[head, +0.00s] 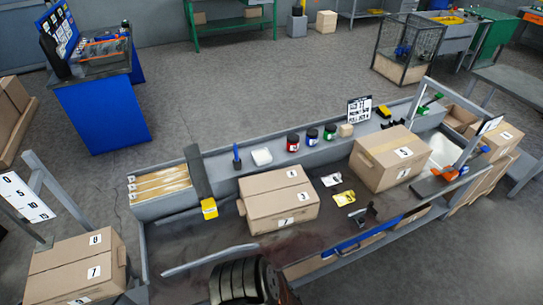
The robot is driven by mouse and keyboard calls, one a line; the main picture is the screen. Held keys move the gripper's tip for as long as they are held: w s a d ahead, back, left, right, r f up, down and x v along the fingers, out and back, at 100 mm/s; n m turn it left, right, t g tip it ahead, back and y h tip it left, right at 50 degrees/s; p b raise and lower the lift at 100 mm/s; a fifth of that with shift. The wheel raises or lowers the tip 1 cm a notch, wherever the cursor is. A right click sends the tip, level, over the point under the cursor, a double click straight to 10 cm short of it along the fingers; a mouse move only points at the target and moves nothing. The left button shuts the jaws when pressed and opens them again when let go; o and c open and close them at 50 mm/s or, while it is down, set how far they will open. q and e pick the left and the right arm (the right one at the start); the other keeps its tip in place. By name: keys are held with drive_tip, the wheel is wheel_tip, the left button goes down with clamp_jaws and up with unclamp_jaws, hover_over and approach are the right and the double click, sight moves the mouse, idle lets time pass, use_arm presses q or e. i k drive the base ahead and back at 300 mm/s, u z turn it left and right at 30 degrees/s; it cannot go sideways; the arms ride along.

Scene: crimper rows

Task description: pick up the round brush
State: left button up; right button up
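A small upright item with a blue body (237,157) stands on the grey back shelf, left of a white folded pad. It may be the round brush, but it is too small to tell for certain. I see no other clear brush on the bench. Neither of my grippers shows clearly. A black ribbed part (240,281) at the bottom middle looks like part of my own arm, and no fingertips can be made out.
A closed carton (278,198) stands on the dark bench top in front of the blue item. Another carton (388,158) stands farther right. Jars (293,142) line the shelf. Small packets (344,198) lie between the cartons.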

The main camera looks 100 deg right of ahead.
sight(236, 161)
drive_tip(key=z, duration=3.9)
